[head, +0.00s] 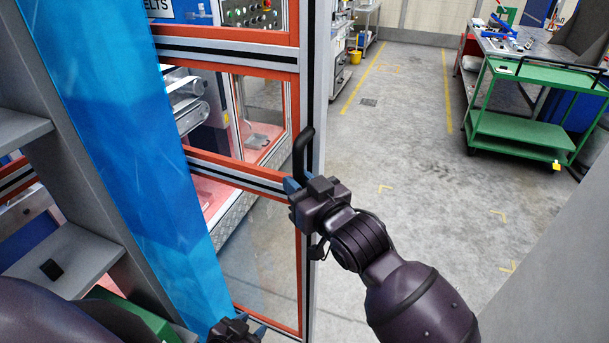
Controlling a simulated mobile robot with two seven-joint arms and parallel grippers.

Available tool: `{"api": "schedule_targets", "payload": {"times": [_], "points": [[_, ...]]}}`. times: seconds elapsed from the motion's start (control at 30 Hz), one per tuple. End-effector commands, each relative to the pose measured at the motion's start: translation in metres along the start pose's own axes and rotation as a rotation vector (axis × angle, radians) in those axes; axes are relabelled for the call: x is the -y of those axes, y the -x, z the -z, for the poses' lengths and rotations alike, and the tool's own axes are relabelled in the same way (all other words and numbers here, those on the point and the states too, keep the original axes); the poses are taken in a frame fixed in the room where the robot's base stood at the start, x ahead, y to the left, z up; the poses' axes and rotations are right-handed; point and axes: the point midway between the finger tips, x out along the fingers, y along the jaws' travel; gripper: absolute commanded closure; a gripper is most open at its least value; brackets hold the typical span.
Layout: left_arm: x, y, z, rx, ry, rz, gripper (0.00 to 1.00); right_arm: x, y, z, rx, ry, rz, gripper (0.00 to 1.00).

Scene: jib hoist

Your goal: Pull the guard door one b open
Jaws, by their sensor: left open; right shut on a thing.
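The guard door (225,50) is a tall aluminium frame with orange trim and clear panels, left of centre in the head view. I cannot tell from this one frame how far it stands open. Its black handle (303,150) is on the vertical post at the door's right edge. My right gripper (296,184) is shut on the lower part of the handle, and its fingers partly hide it. My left gripper (254,325) is open and empty at the bottom edge, low in front of the door's lower clear panel and partly cut off.
A translucent blue strip (135,150) hangs left of the door, beside grey shelving (65,255). Conveyor rollers (188,105) show behind the door. The grey floor right of the door is open. A green cart (520,125) stands farther back right. A grey surface fills the lower right corner.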

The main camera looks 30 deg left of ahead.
Motion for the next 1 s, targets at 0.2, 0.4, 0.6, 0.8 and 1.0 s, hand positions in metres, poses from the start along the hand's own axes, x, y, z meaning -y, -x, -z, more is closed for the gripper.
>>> {"api": "schedule_targets", "payload": {"times": [0.2, 0.4, 0.6, 0.8, 1.0], "points": [[0.0000, 0.0008, -0.0002, 0.002, 0.000, 0.000, 0.57, 0.0066, 0.0024, 0.0026, -0.005, 0.000, -0.001, 1.00], [0.0000, 0.0009, -0.0001, 0.002, 0.001, 0.000, 0.57, 0.0077, 0.0028, 0.0025, -0.005, 0.001, -0.002, 1.00], [-0.0003, 0.0009, 0.0003, 0.001, 0.001, 0.000, 0.57, 0.0076, 0.0028, 0.0024, -0.005, 0.001, -0.002, 1.00], [-0.0003, 0.0012, 0.0018, -0.002, 0.001, 0.000, 0.57, 0.0073, 0.0029, 0.0017, -0.004, 0.001, -0.002, 0.69], [-0.0003, 0.0013, 0.0021, -0.003, 0.001, 0.000, 0.57, 0.0068, 0.0037, 0.0007, -0.002, 0.001, -0.003, 0.69]]}}
